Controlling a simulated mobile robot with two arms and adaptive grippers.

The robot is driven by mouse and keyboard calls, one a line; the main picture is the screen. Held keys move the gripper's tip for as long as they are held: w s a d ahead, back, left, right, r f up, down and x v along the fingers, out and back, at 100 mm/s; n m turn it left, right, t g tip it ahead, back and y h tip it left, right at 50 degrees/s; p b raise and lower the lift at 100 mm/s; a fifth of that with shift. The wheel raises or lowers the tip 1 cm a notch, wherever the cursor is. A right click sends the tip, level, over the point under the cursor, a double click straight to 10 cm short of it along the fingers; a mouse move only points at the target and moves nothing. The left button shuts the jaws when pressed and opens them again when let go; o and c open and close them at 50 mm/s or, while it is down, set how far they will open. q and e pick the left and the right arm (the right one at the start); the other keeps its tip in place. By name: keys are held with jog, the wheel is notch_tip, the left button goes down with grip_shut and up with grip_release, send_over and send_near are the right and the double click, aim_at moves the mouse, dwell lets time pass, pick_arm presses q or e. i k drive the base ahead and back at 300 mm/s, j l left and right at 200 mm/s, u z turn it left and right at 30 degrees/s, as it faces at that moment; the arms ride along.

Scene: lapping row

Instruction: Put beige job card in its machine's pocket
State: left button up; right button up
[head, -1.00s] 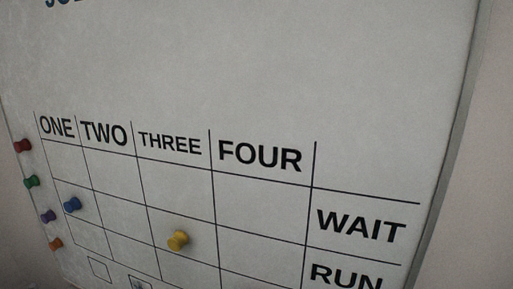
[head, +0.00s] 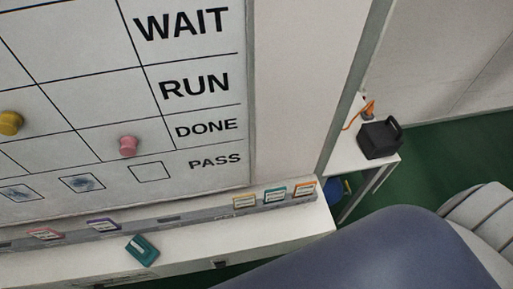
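Several small cards stand in a grey rail below the whiteboard (head: 210,190) in the head view. A card with a yellowish edge (head: 245,201) stands at the right part of the rail, beside a teal-edged card (head: 275,196) and an orange-edged card (head: 304,190). A red-edged card (head: 45,233) and a purple-edged card (head: 103,224) stand further left. I cannot tell for sure whether any of these is the beige job card. No machine pocket is clearly seen. Neither of my grippers is in view.
A teal block-like object (head: 142,249) lies on the white ledge (head: 190,250) in front of the rail. A yellow magnet (head: 10,123) and a pink magnet (head: 128,146) sit on the board. A black case (head: 380,138) rests on a white table at right, above green floor (head: 440,165).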

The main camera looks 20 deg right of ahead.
aim_at(188, 233)
jog(key=l+z, duration=0.15)
jog(key=z, duration=0.25)
jog(key=u, duration=1.6)
jog(key=l+z, duration=0.15)
jog(key=z, duration=0.2)
jog(key=k+l+z, duration=0.1)
jog(key=z, duration=0.25)
jog(key=l+z, duration=0.2)
jog(key=z, duration=0.2)
jog(key=k+j, duration=0.5)
jog(key=k+l+u, duration=0.05)
